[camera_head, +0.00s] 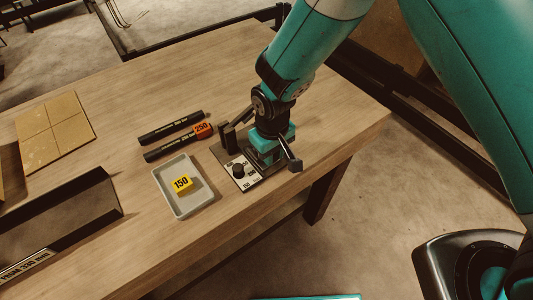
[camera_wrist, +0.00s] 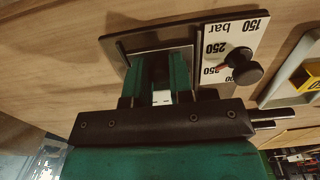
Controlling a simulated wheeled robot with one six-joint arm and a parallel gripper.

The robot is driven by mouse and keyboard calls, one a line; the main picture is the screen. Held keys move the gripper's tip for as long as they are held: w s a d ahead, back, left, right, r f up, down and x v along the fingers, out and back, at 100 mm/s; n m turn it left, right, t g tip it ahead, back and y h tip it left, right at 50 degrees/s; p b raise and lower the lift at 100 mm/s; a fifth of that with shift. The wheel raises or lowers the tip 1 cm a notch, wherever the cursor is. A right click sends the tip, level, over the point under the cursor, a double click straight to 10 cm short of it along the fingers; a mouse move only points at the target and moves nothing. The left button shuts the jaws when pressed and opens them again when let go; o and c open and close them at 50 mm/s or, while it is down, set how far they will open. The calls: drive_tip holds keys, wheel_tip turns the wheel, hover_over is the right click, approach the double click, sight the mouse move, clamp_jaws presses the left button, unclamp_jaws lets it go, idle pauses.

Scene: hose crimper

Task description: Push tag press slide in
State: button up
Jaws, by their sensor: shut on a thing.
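The tag press is a dark base plate (camera_head: 219,151) near the table's right edge, with dark upright parts (camera_head: 228,136) and a dial panel with a black knob (camera_head: 238,170). In the wrist view the panel (camera_wrist: 246,36) reads 150, 250 and bar, upside down, beside the knob (camera_wrist: 243,71). My gripper (camera_head: 262,155) is down at the press. In the wrist view my gripper (camera_wrist: 161,84) is shut on what seems to be the press slide. A small white patch (camera_wrist: 162,97) shows between the green fingers. The slide is mostly hidden, so I cannot tell how far in it sits.
A grey tray (camera_head: 183,211) with a yellow 150 tag (camera_head: 182,184) stands left of the press. Two black hoses (camera_head: 170,127) lie behind it, the nearer with a red 250 tag (camera_head: 202,131). A dark bin (camera_head: 70,220) and cardboard (camera_head: 55,130) are farther left.

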drive_tip(key=shift+w+a, duration=0.1)
drive_tip(key=shift+w, duration=0.1)
drive_tip(key=shift+w+a, duration=0.2)
drive_tip(key=shift+w, duration=0.05)
drive_tip(key=shift+w+a+b, duration=0.25)
drive_tip(key=shift+w+a, duration=0.25)
drive_tip(key=shift+w, duration=0.2)
drive_tip(key=shift+w+a+b, duration=0.2)
drive_tip(key=shift+w+a, duration=0.25)
drive_tip(key=shift+w, duration=0.2)
drive_tip(key=o, duration=1.5)
drive_tip(key=shift+w, duration=0.1)
drive_tip(key=shift+r, duration=0.1)
drive_tip(key=shift+r+p, duration=2.9)
drive_tip(key=shift+r, duration=1.5)
